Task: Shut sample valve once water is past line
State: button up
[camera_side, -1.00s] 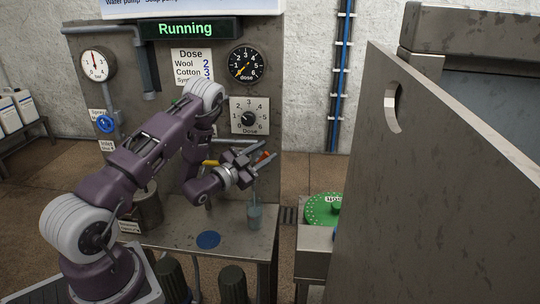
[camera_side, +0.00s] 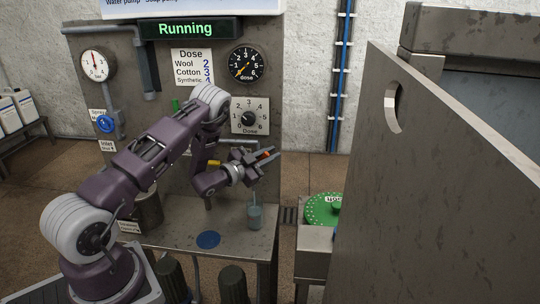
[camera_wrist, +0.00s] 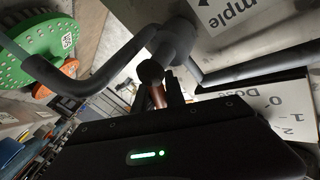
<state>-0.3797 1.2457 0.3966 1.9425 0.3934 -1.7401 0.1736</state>
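The sample valve's small orange-red lever (camera_side: 264,155) is at the end of the pipe on the grey panel. My gripper (camera_side: 265,160) is at the lever, its fingers apart on either side of it; I cannot tell whether they touch it. In the wrist view a copper-coloured piece (camera_wrist: 158,97) shows between the dark fingers, below the tap body (camera_wrist: 172,45). A clear jar (camera_side: 255,217) with bluish water stands on the metal bench under the spout, with a thin stream above it. Its line is too small to make out.
The bench (camera_side: 228,258) also holds a blue disc (camera_side: 208,240). A large grey panel (camera_side: 425,190) stands at the right, with a green round lid (camera_side: 321,208) beside it. The display (camera_side: 187,29) reads "Running". A dose knob (camera_side: 249,118) is above the valve.

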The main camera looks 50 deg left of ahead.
grip_shut()
jog(key=shift+w+d+f+m+g+y, duration=0.1)
jog(key=shift+f+m+g+y, duration=0.25)
jog(key=shift+f+m+g, duration=0.6)
jog(key=shift+w+d+f+m+g+y, duration=0.1)
jog(key=shift+f+m+g+y, duration=0.4)
jog(key=shift+m+g, duration=0.8)
jog(key=shift+w+d+f+m+g+y, duration=0.1)
jog(key=shift+f+m+g+y, duration=0.15)
jog(key=shift+f+m+g, duration=0.75)
jog(key=shift+s+g, duration=0.1)
jog(key=shift+g, duration=0.15)
jog(key=o, duration=0.7)
grip_release()
jog(key=shift+r, duration=0.1)
jog(key=shift+o, duration=0.2)
jog(key=v, duration=0.7)
